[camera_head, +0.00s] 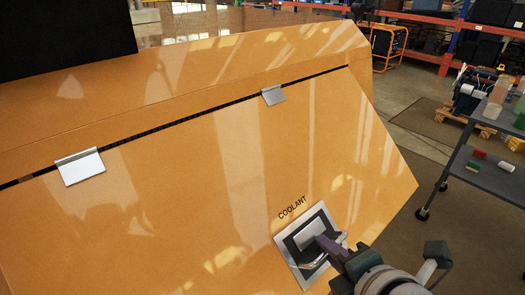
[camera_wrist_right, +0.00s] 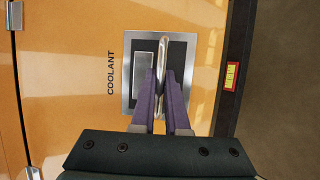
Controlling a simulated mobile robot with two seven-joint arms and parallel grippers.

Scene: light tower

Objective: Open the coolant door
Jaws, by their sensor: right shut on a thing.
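The coolant door (camera_head: 190,185) is a large glossy orange panel, with "COOLANT" printed above its latch. It looks closed, with two metal hinges along its upper edge, one at left (camera_head: 80,167) and one at centre (camera_head: 273,95). The latch plate (camera_head: 291,254) is a silver square with a dark recess. My right gripper (camera_head: 322,246) is at this plate, its purple fingers over the recess. In the right wrist view the fingers (camera_wrist_right: 165,100) are shut on the silver latch handle (camera_wrist_right: 163,58), one on each side. My left gripper is not in view.
A grey cart (camera_head: 485,175) with small coloured blocks stands at the right. Red and blue shelving (camera_head: 440,30) and an orange-framed machine (camera_head: 388,45) are at the back. The floor between the door and the cart is clear.

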